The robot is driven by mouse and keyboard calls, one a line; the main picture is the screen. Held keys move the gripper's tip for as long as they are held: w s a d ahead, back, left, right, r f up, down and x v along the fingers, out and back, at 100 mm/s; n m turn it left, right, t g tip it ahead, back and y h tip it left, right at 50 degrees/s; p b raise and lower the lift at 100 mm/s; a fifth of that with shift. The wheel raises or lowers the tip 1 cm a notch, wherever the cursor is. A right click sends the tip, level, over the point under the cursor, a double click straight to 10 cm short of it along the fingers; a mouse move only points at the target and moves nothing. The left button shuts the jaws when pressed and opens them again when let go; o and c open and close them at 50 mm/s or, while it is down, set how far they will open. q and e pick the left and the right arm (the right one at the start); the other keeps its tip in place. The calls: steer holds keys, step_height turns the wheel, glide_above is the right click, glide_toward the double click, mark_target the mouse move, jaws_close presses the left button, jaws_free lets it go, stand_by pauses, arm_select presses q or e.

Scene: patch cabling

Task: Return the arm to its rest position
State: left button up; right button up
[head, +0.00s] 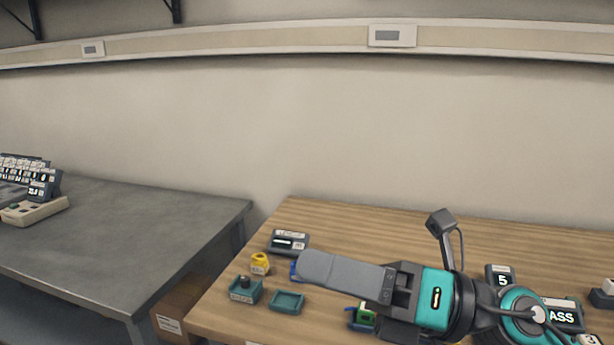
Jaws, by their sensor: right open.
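My right arm comes in from the lower right, teal and black, and reaches left over the wooden table (300,220). My right gripper (318,268) is at its end, above the table's left part, with a long grey finger pointing left. The fingers overlap from this angle, and I see nothing held in them. The gripper covers part of a blue object behind it. My left gripper is not in view.
On the wooden table lie a dark labelled box (288,242), a yellow item (260,263), a teal block (245,290), a teal tray (287,302) and a black "5" block (499,275). A grey table (130,220) with dark racks (43,184) stands left, across a gap.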

steer(key=w+d+f+m+t+h, duration=0.1)
steer(key=w+d+m+t+h, duration=0.35)
steer(key=m, duration=0.55)
steer(key=w+d+f+m+t+h, duration=0.1)
steer(key=d+f+m+t+h, duration=0.1)
steer(key=d+m+t+h, duration=0.45)
steer(key=w+d+f+m+t+h, duration=0.1)
steer(key=w+d+m+t+h, duration=0.15)
steer(key=m+t, duration=0.8)
steer(key=s+d+f+m+g+h, duration=0.1)
steer(key=d+f+m+g+h, duration=0.3)
steer(key=f+m+g+h, duration=0.45)
steer(key=s+d+f+m+g+y, duration=0.15)
steer(key=s+f+m+g, duration=0.55)
steer(key=s+f+g, duration=0.9)
steer(key=w+a+f+n+t+y, duration=0.1)
steer(key=w+a+f+t+y, duration=0.1)
steer(key=f+t, duration=0.9)
step_height(320, 180, down, 2)
steer(key=shift+w+a+f, duration=0.25)
steer(key=shift+w+a, duration=0.3)
steer(key=shift+w, duration=0.05)
